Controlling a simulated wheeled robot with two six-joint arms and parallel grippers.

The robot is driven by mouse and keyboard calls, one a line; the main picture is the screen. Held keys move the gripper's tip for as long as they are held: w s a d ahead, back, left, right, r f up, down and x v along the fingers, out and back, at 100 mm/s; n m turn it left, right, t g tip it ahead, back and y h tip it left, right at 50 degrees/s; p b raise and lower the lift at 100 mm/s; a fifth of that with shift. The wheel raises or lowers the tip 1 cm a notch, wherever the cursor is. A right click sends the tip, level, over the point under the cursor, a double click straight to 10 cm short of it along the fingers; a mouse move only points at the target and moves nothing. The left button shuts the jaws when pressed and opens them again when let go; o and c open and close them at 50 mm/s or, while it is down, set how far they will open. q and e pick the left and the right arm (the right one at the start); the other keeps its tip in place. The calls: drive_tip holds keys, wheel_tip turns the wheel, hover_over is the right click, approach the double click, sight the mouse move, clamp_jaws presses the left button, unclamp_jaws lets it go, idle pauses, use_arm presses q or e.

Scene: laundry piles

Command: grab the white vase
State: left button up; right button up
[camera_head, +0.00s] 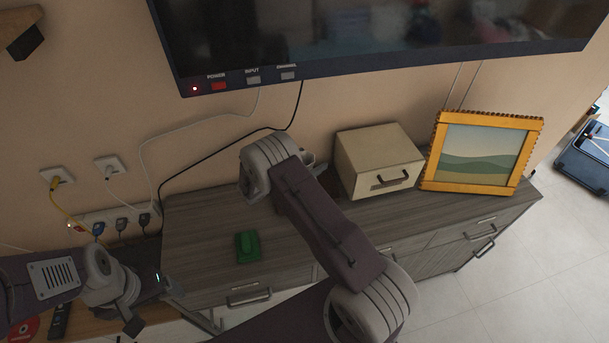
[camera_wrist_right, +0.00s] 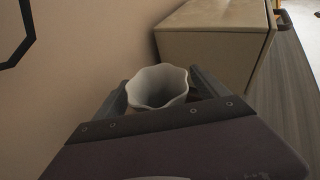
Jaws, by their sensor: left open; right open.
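The white vase (camera_wrist_right: 158,88) has a wavy rim and shows in the right wrist view, its open mouth facing up. My right gripper (camera_wrist_right: 160,95) is open, with one finger on each side of the vase. I cannot tell whether the fingers touch it, and its lower part is hidden behind the gripper body. In the head view the vase is hidden by my right arm, whose gripper (camera_head: 313,168) is near the wall, left of the beige box. My left gripper (camera_head: 154,306) is open and empty at the lower left.
The beige box (camera_head: 379,160) and an orange-framed picture (camera_head: 482,153) stand on the grey wooden cabinet (camera_head: 200,232). A green object (camera_head: 247,246) lies toward its front. A wall-mounted screen (camera_head: 380,35) hangs above, with cables (camera_head: 215,116) below it.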

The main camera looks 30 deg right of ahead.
drive_tip(key=shift+w+d+f, duration=0.15)
drive_tip(key=shift+d+f, duration=0.05)
drive_tip(key=shift+d, duration=0.25)
drive_tip(key=shift+a+r, duration=0.1)
drive_tip(key=shift+a, duration=0.05)
drive_tip(key=c, duration=0.8)
clamp_jaws()
drive_tip(key=shift+r, duration=0.15)
